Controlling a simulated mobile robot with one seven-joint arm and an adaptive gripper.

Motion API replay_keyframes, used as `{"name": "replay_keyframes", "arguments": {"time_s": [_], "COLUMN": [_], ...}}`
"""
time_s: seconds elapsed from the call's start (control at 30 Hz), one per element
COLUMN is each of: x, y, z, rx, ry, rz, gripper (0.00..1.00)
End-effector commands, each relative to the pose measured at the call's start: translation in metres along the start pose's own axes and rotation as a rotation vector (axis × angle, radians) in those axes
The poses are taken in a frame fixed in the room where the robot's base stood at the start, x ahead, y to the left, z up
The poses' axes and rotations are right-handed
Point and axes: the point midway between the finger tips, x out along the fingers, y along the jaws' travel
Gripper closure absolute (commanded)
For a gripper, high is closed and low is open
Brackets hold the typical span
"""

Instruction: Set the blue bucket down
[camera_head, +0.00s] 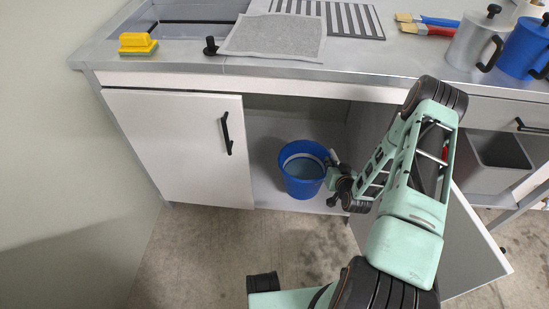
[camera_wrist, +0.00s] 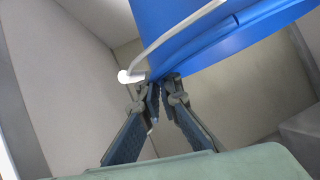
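The blue bucket (camera_head: 303,186) is upright, or nearly so, in the open cabinet's mouth, below the countertop. Its rim is lighter inside and its interior is empty as far as I see. My gripper (camera_head: 333,168) is at the bucket's right side. In the wrist view the blue bucket (camera_wrist: 215,40) fills the upper right, with its white handle (camera_wrist: 180,32) across it. There my gripper (camera_wrist: 161,84) has its fingertips closed together on the bucket's rim edge. I cannot tell whether the bucket's base touches the cabinet floor.
The cabinet (camera_head: 268,135) has its left door (camera_head: 175,150) shut and its right door (camera_head: 430,250) swung open beside my arm. A grey bin (camera_head: 497,160) stands right.

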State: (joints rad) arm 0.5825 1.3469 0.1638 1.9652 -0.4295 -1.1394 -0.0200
Motion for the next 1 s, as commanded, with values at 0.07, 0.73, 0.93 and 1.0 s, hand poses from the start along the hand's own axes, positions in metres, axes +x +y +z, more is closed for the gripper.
{"name": "replay_keyframes", "arguments": {"time_s": [0.07, 0.73, 0.93, 1.0], "x": [-0.001, 0.114, 0.145, 0.152], "y": [-0.002, 0.021, 0.030, 0.031], "z": [-0.005, -0.008, 0.002, 0.004], "rx": [0.002, 0.002, 0.003, 0.002], "ry": [0.012, 0.014, 0.014, 0.014], "rz": [-0.004, -0.004, -0.002, -0.002], "gripper": [1.00, 1.00, 1.00, 1.00]}}
